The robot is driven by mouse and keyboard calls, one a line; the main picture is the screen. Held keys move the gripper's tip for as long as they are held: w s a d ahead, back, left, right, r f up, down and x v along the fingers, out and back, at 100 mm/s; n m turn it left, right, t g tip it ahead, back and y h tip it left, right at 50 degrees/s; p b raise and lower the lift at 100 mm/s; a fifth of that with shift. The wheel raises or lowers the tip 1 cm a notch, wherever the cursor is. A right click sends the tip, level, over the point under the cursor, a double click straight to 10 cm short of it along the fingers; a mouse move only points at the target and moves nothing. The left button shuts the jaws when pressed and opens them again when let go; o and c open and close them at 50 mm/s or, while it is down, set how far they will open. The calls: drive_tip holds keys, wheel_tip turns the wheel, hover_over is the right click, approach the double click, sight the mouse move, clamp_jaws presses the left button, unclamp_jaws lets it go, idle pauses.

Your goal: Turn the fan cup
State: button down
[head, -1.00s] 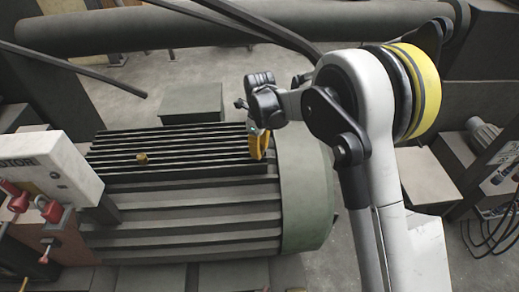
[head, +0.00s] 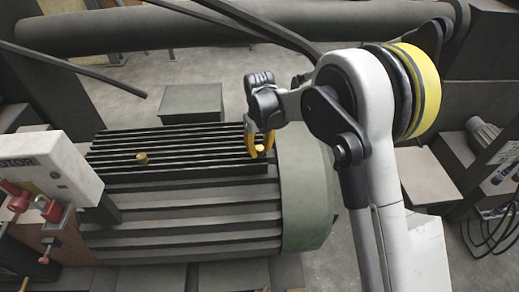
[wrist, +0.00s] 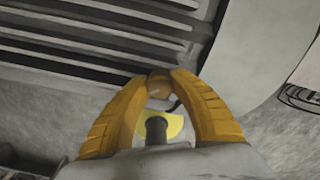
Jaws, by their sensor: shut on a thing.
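The fan cup is a small brass cup (head: 259,151) on the finned top of the green motor (head: 190,215), close to its rounded end cover. My gripper (head: 262,151) comes down on it from above, with its yellow fingers on either side. In the wrist view the fingertips (wrist: 159,77) are shut on the cup (wrist: 158,85), which is partly hidden between them. The cup's lower part and its seat are hidden.
A second brass cup (head: 142,158) sits farther left on the fins. A grey control box (head: 45,168) with red fittings stands at the left. A large pipe (head: 170,30) crosses behind. Loose cables (head: 490,235) hang at the right.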

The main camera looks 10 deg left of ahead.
sight(260, 148)
idle(0.4)
drive_tip(key=c, duration=1.1)
unclamp_jaws()
drive_tip(key=shift+r, duration=0.1)
wheel_tip(260, 148, up, 12)
drive_tip(key=shift+f, duration=0.1)
